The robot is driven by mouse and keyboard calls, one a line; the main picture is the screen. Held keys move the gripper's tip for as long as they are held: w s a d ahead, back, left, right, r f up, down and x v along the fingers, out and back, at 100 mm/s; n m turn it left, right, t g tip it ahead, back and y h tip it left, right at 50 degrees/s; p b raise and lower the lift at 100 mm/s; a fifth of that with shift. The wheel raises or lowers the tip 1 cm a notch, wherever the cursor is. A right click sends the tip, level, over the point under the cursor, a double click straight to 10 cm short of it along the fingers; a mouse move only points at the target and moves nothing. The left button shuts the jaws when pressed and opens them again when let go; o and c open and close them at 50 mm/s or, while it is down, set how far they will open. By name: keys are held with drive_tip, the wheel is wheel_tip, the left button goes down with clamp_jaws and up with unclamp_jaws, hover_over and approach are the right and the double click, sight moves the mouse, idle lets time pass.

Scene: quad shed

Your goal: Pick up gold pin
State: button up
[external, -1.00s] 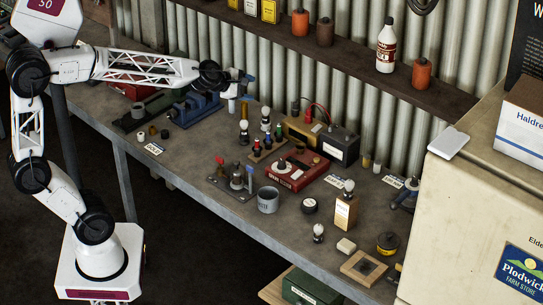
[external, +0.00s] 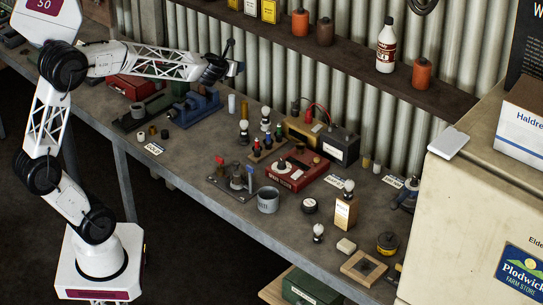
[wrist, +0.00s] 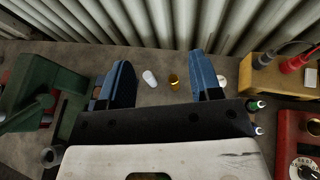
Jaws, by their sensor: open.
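The gold pin (wrist: 174,82) is a small upright cylinder on the bench near the corrugated wall. In the external view the gold pin (external: 244,108) stands just right of a paler pin (external: 231,104). In the wrist view the pale, whitish pin (wrist: 150,78) is left of it, with a small gap between them. My gripper (external: 236,57) is above the back of the bench, higher than both pins. In the wrist view its blue fingers (wrist: 160,68) are spread wide and empty, and both pins show between them. The gold pin is nearer the right finger.
A blue vise (external: 195,106) stands left of the pins. Bulbs (external: 244,132) are in front, and a yellow box (external: 302,130) and a dark battery (external: 340,145) are to the right. The corrugated wall (wrist: 180,20) and a shelf (external: 350,55) are close behind.

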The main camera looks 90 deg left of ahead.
approach(245, 112)
drive_tip(key=x, duration=0.3)
drive_tip(key=shift+a+f, duration=0.35)
drive_tip(key=shift+w, duration=0.1)
drive_tip(key=shift+x, duration=1.25)
drive_tip(key=shift+a, duration=0.1)
drive_tip(key=shift+x, duration=2.55)
clamp_jaws()
